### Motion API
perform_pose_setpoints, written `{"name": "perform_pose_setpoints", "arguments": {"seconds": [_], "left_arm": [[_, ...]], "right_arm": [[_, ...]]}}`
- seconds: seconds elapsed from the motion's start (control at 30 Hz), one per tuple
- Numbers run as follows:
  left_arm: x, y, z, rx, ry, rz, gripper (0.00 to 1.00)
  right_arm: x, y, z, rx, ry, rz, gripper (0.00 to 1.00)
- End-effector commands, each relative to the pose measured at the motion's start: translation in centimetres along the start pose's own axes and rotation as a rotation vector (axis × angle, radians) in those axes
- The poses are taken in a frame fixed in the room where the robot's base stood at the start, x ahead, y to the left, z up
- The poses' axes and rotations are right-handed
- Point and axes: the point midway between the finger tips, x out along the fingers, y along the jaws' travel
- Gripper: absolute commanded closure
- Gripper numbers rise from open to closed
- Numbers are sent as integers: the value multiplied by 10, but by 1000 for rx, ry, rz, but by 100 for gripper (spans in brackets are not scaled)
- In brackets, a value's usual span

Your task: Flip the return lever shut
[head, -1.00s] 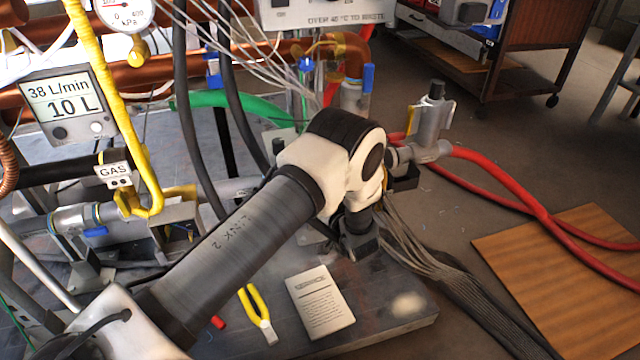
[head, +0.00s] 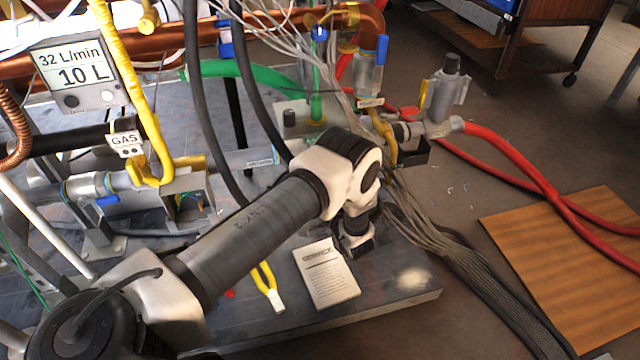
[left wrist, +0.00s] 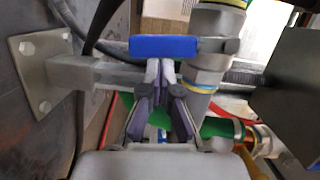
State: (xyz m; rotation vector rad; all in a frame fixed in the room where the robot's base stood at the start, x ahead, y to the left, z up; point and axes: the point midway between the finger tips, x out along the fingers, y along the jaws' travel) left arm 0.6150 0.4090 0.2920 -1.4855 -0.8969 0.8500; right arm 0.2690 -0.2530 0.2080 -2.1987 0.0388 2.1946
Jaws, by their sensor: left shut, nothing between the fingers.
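In the left wrist view a blue lever (left wrist: 165,46) lies crosswise on a grey metal valve body (left wrist: 212,50) with yellow and blue rings. My left gripper (left wrist: 160,72) is shut and empty. Its fingertips are right at the lever's lower edge in the picture; whether they touch it I cannot tell. In the head view my left arm spans the bench, and its gripper is not clearly seen. Blue levers show there by the copper elbow (head: 382,50) and at the left valve (head: 107,200). Which one the wrist view shows is unclear. My right gripper is out of view.
A bolted plate (left wrist: 42,75) and a dark panel (left wrist: 290,85) flank the lever in the wrist view. Green hose (head: 215,68), black hoses and grey cables crowd the bench.

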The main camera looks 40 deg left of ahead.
Motion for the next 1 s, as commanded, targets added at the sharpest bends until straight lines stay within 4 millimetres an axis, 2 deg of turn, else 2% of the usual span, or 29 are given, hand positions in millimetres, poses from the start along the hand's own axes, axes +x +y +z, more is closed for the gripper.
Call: {"name": "perform_pose_setpoints", "arguments": {"seconds": [0.33,1.0], "left_arm": [[3,3,10,12,-2,-3,100],[4,4,14,11,-5,-2,100]], "right_arm": [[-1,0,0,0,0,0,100],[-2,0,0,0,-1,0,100]]}}
